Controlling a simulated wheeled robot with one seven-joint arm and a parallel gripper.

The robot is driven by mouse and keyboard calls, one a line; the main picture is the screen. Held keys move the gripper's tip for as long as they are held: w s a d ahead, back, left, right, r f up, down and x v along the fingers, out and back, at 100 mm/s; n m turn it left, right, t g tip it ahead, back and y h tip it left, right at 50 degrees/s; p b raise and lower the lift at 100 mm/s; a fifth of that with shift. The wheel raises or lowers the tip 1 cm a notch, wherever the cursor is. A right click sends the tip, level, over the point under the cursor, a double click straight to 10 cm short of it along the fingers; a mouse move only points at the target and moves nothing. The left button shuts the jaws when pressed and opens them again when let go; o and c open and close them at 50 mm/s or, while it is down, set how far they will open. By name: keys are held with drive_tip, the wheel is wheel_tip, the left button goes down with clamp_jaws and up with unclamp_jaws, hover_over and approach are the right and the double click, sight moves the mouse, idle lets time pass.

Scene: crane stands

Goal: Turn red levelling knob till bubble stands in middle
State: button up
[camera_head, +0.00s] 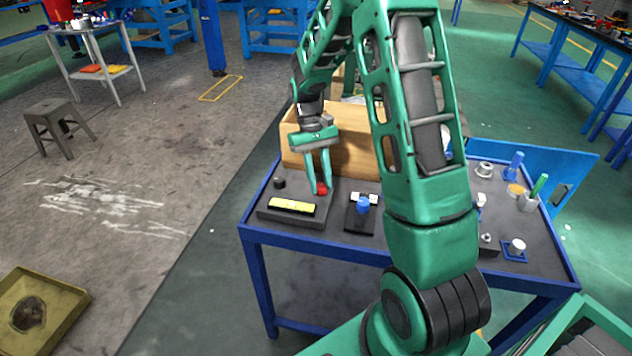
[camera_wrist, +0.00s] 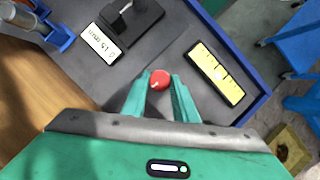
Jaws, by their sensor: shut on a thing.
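The red levelling knob (camera_head: 322,188) stands at the edge of a dark block on the bench. My gripper (camera_head: 318,180) reaches down from above and is shut on the knob. In the wrist view the knob (camera_wrist: 160,79) sits between the two green fingertips (camera_wrist: 160,88), with a small pale mark on its top. The yellow bubble level (camera_head: 292,206) lies on the same block; it also shows in the wrist view (camera_wrist: 216,73), right of the knob. It has dark cross marks and a pale spot near its middle. I cannot tell exactly where the bubble stands.
A black plate with a blue knob (camera_head: 363,204) stands right of the block. A small black piece (camera_head: 279,183) sits left. A wooden box (camera_head: 350,140) stands close behind my gripper. A white label (camera_wrist: 101,44) shows in the wrist view.

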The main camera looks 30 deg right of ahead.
drive_tip(key=shift+w+m, duration=0.15)
drive_tip(key=shift+m, duration=0.15)
drive_tip(key=o, duration=1)
drive_tip(key=v, duration=1)
drive_tip(key=shift+w+d+r, duration=0.1)
drive_tip(key=shift+d+r, duration=0.05)
drive_tip(key=shift+r, duration=0.25)
